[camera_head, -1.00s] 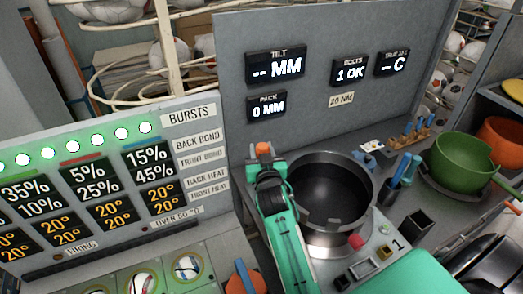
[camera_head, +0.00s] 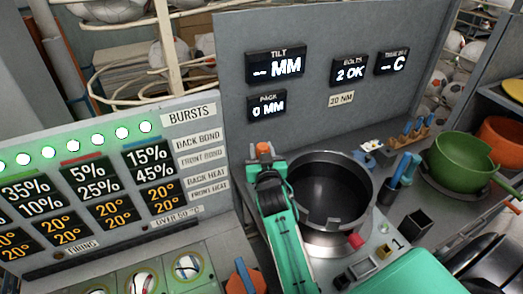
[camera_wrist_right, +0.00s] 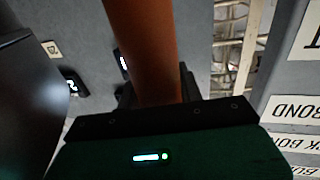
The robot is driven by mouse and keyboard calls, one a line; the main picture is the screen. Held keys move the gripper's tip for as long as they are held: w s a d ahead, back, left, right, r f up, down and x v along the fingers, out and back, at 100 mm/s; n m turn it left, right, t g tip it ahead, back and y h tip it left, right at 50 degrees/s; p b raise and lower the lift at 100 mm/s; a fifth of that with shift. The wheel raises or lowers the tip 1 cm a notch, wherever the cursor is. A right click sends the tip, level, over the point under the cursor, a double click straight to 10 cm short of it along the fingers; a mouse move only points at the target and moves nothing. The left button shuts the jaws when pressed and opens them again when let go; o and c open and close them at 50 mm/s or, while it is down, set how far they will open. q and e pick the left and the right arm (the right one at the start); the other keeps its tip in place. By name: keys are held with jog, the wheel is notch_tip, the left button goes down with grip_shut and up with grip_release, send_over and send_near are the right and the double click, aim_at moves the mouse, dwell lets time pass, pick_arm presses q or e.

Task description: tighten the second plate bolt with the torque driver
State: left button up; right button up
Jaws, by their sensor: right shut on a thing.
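My right gripper (camera_head: 268,170) is at the left rim of the dark round press pot (camera_head: 330,230). It is shut on the torque driver, whose orange end (camera_head: 263,149) sticks up above the jaws. In the right wrist view the driver's orange-brown handle (camera_wrist_right: 145,50) runs between the fingers (camera_wrist_right: 155,95). The driver's tip, the plate bolts and their contact are hidden behind my arm and gripper. The bolts display (camera_head: 350,71) reads "2 OK". My left gripper is not in view.
A label under the bolts display reads "20 NM" (camera_head: 341,99). Right of the pot are a cup with blue-handled tools (camera_head: 402,172), a black open box (camera_head: 417,222) and a green bowl (camera_head: 462,163). A grey panel (camera_head: 230,60) stands behind; a bursts board (camera_head: 100,190) stands left.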

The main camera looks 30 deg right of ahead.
jog(key=shift+r, duration=0.15)
notch_tip(320, 180, up, 7)
jog(key=p, duration=0.6)
